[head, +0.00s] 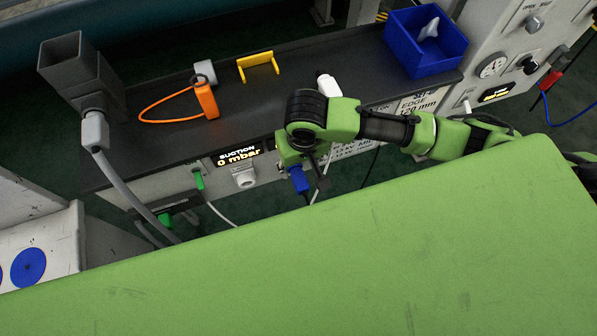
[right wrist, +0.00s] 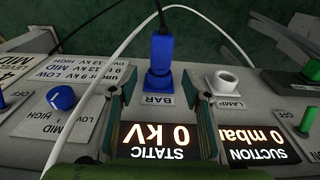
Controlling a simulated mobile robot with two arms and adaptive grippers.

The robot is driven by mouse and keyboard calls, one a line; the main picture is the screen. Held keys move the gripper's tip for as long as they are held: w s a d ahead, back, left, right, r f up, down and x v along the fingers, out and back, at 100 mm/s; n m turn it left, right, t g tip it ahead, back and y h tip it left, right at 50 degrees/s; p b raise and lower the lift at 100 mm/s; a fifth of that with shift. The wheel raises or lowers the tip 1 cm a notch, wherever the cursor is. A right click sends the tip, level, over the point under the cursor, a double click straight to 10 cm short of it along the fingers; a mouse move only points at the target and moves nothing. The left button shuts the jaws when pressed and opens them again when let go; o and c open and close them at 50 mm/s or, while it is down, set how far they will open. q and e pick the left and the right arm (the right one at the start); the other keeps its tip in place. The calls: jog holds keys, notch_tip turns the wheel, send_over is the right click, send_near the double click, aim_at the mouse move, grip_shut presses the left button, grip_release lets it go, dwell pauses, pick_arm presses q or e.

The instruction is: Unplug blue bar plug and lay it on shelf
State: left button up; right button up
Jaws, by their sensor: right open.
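The blue bar plug (right wrist: 162,48) stands in the blue socket above the BAR label on the panel front, with a black cable running from its end. In the head view the blue plug (head: 298,180) shows just below my right gripper (head: 305,165). In the right wrist view the open fingers of my right gripper (right wrist: 164,100) lie on either side of the BAR label, with the plug ahead between them; I cannot tell whether they touch it. The dark shelf (head: 240,105) runs along the top of the panel. My left gripper is not in view.
A white bottle (head: 327,86) stands near my right arm. A white cable (right wrist: 115,55) passes left of the plug. The shelf's middle has bare room.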

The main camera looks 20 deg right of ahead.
aim_at(298, 175)
jog(key=f, duration=0.7)
jog(key=shift+w, duration=0.4)
jog(key=shift+r, duration=0.1)
grip_shut()
